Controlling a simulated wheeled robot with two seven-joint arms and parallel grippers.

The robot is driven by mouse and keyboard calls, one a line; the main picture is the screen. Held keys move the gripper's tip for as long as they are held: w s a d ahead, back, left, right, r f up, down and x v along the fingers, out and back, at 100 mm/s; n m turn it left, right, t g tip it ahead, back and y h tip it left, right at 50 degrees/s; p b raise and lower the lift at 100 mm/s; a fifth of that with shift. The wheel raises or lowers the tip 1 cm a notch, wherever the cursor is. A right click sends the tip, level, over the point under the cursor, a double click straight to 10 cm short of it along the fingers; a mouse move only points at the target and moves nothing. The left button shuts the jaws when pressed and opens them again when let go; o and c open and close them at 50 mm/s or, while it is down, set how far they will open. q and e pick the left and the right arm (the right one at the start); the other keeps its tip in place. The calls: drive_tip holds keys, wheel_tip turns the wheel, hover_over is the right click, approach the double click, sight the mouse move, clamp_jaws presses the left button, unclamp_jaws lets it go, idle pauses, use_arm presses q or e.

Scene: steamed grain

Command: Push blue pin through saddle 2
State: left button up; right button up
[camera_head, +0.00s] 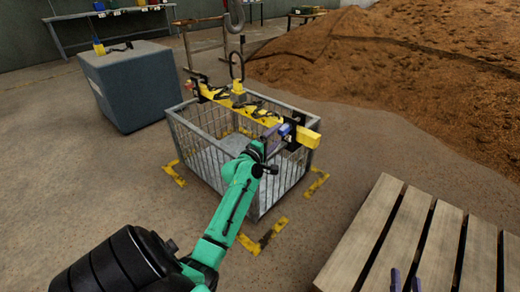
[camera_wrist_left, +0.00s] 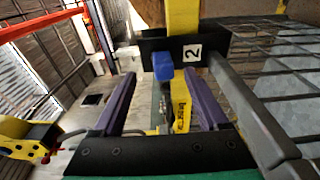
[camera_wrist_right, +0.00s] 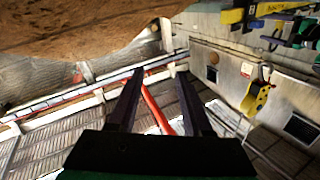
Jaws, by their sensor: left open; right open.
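The blue pin (camera_wrist_left: 163,66) sticks out at saddle 2, a black plate (camera_wrist_left: 211,48) with a white "2" label, at the near end of the yellow beam (camera_head: 238,103). The pin also shows in the head view (camera_head: 285,129). My left gripper (camera_head: 272,140) is open, and its purple fingers (camera_wrist_left: 160,77) lie on either side of the pin's blue head, apart from it. How deep the pin sits in the saddle is hidden. My right gripper (camera_head: 406,282) is open and empty at the bottom of the head view; its fingers also show in the right wrist view (camera_wrist_right: 158,75).
The beam hangs from a hook (camera_head: 236,66) over a wire cage (camera_head: 185,145). A wooden pallet (camera_head: 372,232) lies at the right front. A grey block (camera_head: 137,88) stands at the left, and a brown grain heap (camera_head: 400,60) fills the back right.

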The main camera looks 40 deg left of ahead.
use_arm(q)
drive_tip(key=s+d+p, duration=0.1)
drive_tip(key=s+p, duration=0.1)
drive_tip(key=s, duration=0.7)
drive_tip(key=shift+s+d, duration=0.15)
drive_tip(key=shift+d, duration=0.05)
use_arm(e)
drive_tip(key=s+f+g, duration=0.5)
drive_tip(key=s+f, duration=0.4)
drive_tip(key=f, duration=0.3)
drive_tip(key=shift+s+a+h, duration=0.35)
drive_tip(key=shift+h, duration=0.05)
